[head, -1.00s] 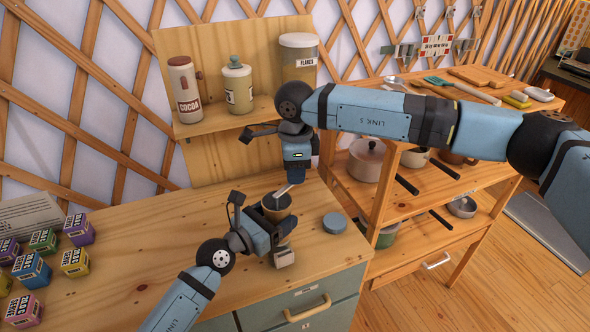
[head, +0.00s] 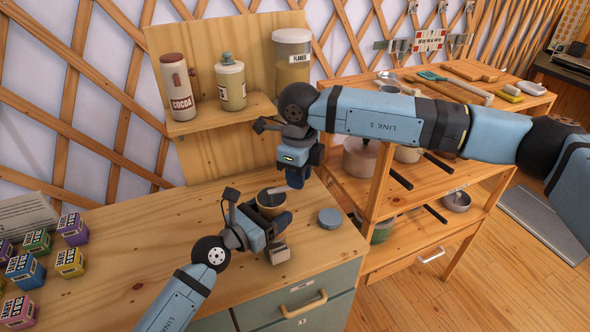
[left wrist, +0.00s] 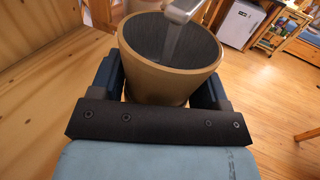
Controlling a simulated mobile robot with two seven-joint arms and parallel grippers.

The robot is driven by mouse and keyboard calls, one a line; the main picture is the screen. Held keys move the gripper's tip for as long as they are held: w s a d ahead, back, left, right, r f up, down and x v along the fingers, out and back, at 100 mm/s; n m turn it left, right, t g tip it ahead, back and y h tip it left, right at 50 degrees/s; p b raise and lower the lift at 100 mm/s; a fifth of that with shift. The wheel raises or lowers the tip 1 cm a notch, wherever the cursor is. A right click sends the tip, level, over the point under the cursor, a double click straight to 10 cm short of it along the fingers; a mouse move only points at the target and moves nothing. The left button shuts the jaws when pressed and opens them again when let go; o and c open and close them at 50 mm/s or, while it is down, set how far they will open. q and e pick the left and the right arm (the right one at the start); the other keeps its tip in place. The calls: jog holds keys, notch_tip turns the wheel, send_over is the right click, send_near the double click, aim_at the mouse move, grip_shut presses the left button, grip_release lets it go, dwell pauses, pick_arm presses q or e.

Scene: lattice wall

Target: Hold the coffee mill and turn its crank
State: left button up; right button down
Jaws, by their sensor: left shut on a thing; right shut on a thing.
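The coffee mill (head: 266,208) stands on the wooden counter, with a tan round body and a dark open top. My left gripper (head: 268,228) is shut around its body from the near side. The left wrist view shows the mill (left wrist: 160,80) between the two fingers, with the grey metal crank (left wrist: 172,40) across its top. My right gripper (head: 296,180) is above the mill's right side, pointing down, and shut on the crank (head: 278,190). It hides the crank's handle end in the head view.
A blue-grey round lid (head: 330,218) lies right of the mill. Several coloured boxes (head: 70,262) stand at the left. A shelf (head: 205,122) with canisters is behind, and a wooden rack (head: 375,195) is at the right. The counter left of the mill is clear.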

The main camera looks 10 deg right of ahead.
jog(key=shift+s+a+m, duration=0.1)
jog(key=shift+s+m, duration=0.7)
jog(key=shift+m, duration=0.7)
jog(key=shift+s+a+m, duration=0.15)
jog(key=shift+s+m, duration=0.6)
jog(key=shift+m, duration=0.75)
jog(key=shift+s+a+m, duration=0.1)
jog(key=shift+s+m, duration=0.7)
jog(key=shift+m, duration=0.7)
jog(key=c, duration=0.9)
grip_release()
jog(key=shift+c, duration=0.2)
notch_tip(320, 180, up, 12)
